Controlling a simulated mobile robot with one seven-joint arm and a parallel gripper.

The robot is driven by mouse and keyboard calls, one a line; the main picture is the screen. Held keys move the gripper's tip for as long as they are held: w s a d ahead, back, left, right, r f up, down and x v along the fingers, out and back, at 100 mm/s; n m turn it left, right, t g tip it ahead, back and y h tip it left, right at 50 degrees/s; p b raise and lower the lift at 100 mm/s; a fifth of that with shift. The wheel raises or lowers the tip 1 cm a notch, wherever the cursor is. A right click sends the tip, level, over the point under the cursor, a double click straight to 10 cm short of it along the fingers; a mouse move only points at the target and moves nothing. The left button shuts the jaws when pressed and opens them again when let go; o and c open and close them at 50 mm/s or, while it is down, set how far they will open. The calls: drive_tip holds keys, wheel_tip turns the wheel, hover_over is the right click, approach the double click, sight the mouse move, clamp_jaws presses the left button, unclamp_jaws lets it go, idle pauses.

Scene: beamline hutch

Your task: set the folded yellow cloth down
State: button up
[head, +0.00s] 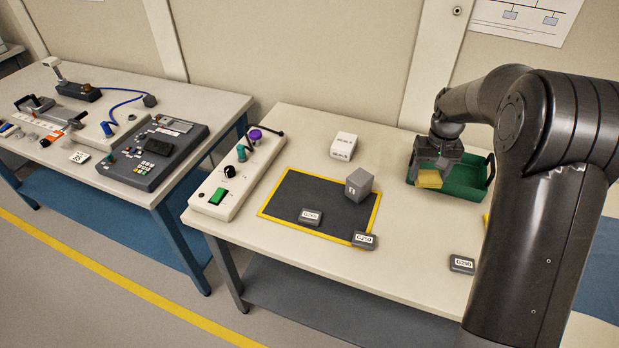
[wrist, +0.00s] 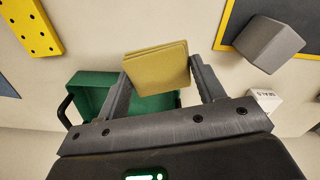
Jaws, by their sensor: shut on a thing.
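The folded yellow cloth (head: 429,179) is in my gripper (head: 435,166), at the near left part of the green tray (head: 466,184) in the head view. In the wrist view the cloth (wrist: 157,68) sits between the two fingers of my gripper (wrist: 160,78), and the fingers are shut on it. The green tray (wrist: 92,92) shows behind and to the left of the cloth there. I cannot tell whether the cloth touches the tray. Part of the tray is hidden by my gripper.
A dark mat with a yellow border (head: 310,222) lies left of the tray, with a grey cube (head: 359,184) on it. A white box (head: 344,146) stands behind. Small labelled blocks, such as one (head: 462,264) at the front, lie about. Bare tabletop (head: 420,225) lies before the tray.

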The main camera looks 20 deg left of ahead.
drive_tip(key=w+a+n, duration=0.2)
drive_tip(key=a+n, duration=0.1)
drive_tip(key=a, duration=1.2)
drive_tip(key=n, duration=0.2)
hover_over(297, 177)
drive_tip(key=f, duration=0.6)
drive_tip(key=shift+d+f, duration=0.25)
drive_tip(key=shift+f, duration=0.05)
drive_tip(key=shift+a+f, duration=0.3)
drive_tip(key=shift+f, duration=1.85)
drive_tip(key=o, duration=0.9)
drive_tip(key=shift+f, duration=0.15)
drive_tip(key=shift+o, duration=0.2)
